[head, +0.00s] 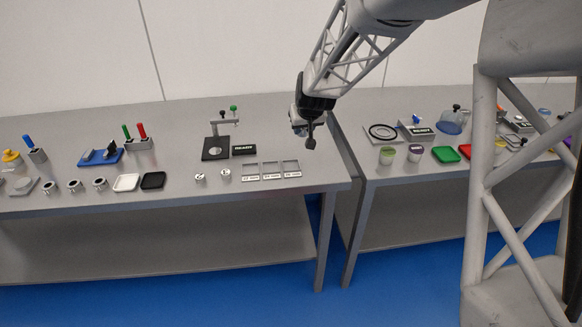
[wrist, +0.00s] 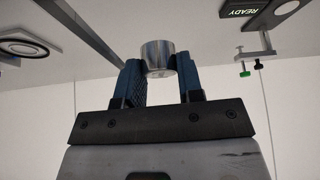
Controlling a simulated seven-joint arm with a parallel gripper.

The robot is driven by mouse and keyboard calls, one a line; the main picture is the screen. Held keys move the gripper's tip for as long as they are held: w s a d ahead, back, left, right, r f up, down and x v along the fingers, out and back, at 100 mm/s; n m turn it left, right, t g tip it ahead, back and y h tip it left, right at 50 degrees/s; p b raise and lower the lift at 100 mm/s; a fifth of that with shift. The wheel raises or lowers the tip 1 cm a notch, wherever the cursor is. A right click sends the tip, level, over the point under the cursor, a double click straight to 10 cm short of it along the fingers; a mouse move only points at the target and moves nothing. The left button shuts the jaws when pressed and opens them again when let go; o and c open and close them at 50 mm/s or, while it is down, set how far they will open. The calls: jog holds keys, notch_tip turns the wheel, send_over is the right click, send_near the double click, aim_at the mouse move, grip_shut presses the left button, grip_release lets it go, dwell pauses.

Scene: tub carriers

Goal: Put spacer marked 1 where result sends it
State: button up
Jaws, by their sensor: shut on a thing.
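My gripper (wrist: 158,72) is shut on a metallic cylindrical spacer (wrist: 158,56), held between its blue fingers; no mark on it is readable. Two other spacers (head: 200,178) (head: 225,174) stand on the left table, with marks too small to read surely. Three square pockets (head: 250,170) (head: 271,168) (head: 291,167) lie right of them, with small labels in front. Behind stands a gauge (head: 215,150) with a green-topped post, and a black display (head: 244,150) reading READY. It also shows in the wrist view (wrist: 258,8).
The right table (head: 365,165) carries a ring plate (head: 382,132), another READY display (head: 420,131), cups and coloured trays. A gap separates the tables.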

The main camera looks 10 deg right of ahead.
jog(key=s+a+f+n, duration=0.1)
jog(key=s+f, duration=0.6)
jog(key=s, duration=0.7)
jog(key=shift+a+f+y, duration=0.2)
jog(key=shift+a+y, duration=0.1)
jog(key=shift+a, duration=0.2)
jog(key=shift+s, duration=0.1)
jog(key=shift+w+a+f, duration=0.2)
jog(key=shift+w+f, duration=0.05)
jog(key=shift+w, duration=2.4)
jog(key=shift+w+a+f, duration=0.25)
jog(key=shift+w, duration=2.45)
jog(key=shift+w+a+f, duration=0.2)
jog(key=shift+w+f, duration=0.05)
jog(key=shift+w, duration=2.4)
jog(key=shift+f, duration=0.1)
jog(key=shift+f, duration=1.65)
jog(key=shift+f, duration=0.6)
jog(key=o, duration=1.1)
jog(key=shift+s, duration=0.1)
jog(key=shift+c, duration=0.2)
jog(key=shift+r, duration=0.1)
